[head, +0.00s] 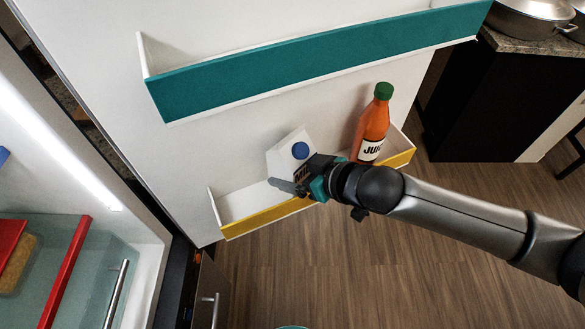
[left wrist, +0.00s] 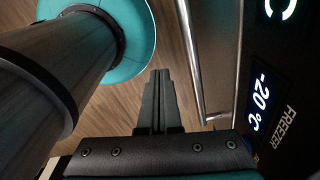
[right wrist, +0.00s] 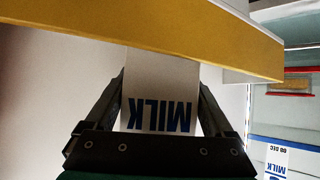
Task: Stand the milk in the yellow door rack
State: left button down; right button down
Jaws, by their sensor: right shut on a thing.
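The white milk carton (head: 283,152) with a blue cap is in the yellow door rack (head: 262,216), left of the juice bottle. My right gripper (head: 292,187) is shut on it from the front. In the right wrist view the milk carton (right wrist: 160,90) sits between both fingers (right wrist: 160,105), and the rack's yellow front (right wrist: 150,40) hides its lower end. It looks slightly tilted in the head view; I cannot tell if its base touches the rack floor. My left gripper (left wrist: 157,100) is shut and empty, seen only in the left wrist view.
An orange juice bottle (head: 372,128) stands at the rack's right end. A teal rack (head: 310,62) runs across the door above. Another carton labelled MILK (right wrist: 278,158) shows in the right wrist view. A freezer handle (left wrist: 212,70) is near my left gripper.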

jog(key=shift+a+r, duration=0.1)
jog(key=shift+r, duration=0.1)
grip_release()
jog(key=shift+f, duration=0.2)
jog(key=shift+r, duration=0.2)
jog(key=v, duration=1.2)
jog(key=shift+p, duration=0.35)
jog(key=shift+f, duration=0.1)
